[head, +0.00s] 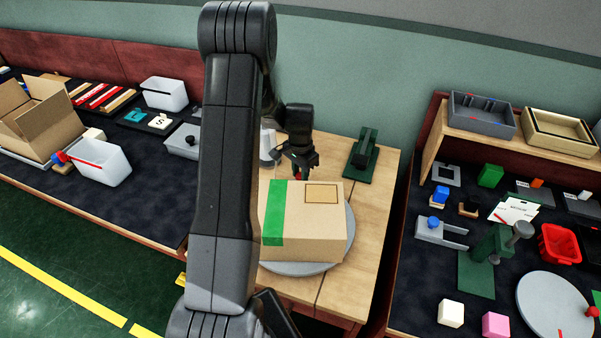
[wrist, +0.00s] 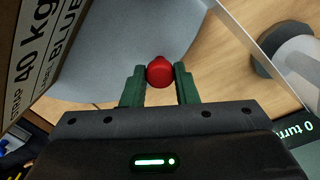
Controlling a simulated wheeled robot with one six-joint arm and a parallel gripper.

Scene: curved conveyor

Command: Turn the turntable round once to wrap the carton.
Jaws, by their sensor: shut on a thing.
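The carton (head: 318,232) is a brown box with a green band near its left end and a framed label on top. It sits on the grey round turntable (head: 345,245) on a wooden table. In the wrist view the carton (wrist: 35,50) fills the upper left, with printed text, over the turntable plate (wrist: 130,50). A red knob (wrist: 159,71) is between the green fingers of my gripper (wrist: 160,85). My gripper (head: 300,172) is shut on this knob behind the carton. My arm hides the left side of the table.
A dark green stand (head: 365,155) is at the table's back right. Dark benches with bins and tools flank the table.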

